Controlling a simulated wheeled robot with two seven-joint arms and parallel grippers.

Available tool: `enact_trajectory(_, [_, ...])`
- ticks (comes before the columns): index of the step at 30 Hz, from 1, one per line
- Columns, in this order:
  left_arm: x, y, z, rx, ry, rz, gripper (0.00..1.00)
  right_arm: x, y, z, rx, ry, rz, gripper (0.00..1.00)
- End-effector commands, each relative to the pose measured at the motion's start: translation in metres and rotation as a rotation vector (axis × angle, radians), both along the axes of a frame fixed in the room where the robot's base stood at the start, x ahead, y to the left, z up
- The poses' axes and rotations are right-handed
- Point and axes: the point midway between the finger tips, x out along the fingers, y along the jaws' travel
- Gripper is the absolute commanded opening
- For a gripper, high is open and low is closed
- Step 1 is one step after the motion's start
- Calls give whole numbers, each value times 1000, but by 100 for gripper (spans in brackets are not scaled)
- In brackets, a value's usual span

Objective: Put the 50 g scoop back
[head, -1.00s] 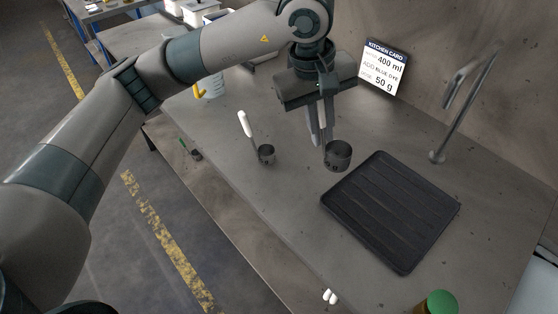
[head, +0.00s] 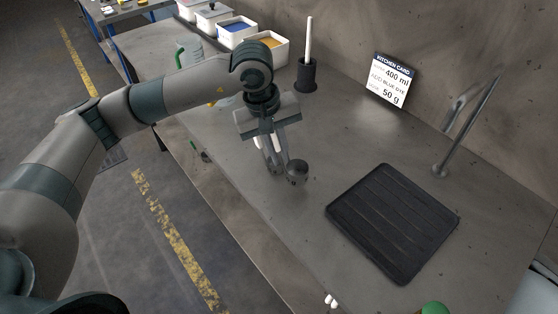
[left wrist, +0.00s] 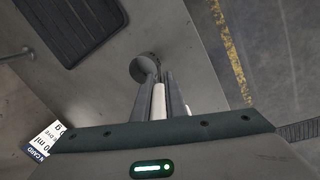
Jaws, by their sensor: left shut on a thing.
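My left gripper (head: 275,158) is shut on a scoop with a dark metal cup (head: 297,173). In the left wrist view its cup (left wrist: 145,67) shows just beyond the fingertips, and a white handle (left wrist: 158,101) lies between the fingers. A second scoop (head: 257,142) with a white handle is right beside the gripper, on its left in the head view, its cup partly hidden by the fingers. I cannot read a size on either cup, nor tell whether the held cup touches the bench. My right gripper is not in view.
A black ribbed mat (head: 392,222) lies right of the gripper. A card (head: 388,81) reading 400 ml and 50 g stands at the back. A dark holder with a white stick (head: 307,73) and several dye tubs (head: 236,31) stand farther back. Bare bench lies around the cup.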

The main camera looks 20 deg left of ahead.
Motion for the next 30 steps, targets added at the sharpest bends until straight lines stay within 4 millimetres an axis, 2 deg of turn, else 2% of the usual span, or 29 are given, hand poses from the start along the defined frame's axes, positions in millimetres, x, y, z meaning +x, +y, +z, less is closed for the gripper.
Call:
enact_trajectory(8, [0, 0, -4, 1, 2, 1, 0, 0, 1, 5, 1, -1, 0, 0])
enact_trajectory(16, [0, 0, -33, 0, 3, 2, 0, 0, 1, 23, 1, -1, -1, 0])
enact_trajectory(20, [0, 0, -40, 0, 0, 0, 0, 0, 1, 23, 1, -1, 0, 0])
enact_trajectory(30, [0, 0, -42, 1, -1, 0, 0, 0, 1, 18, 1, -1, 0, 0])
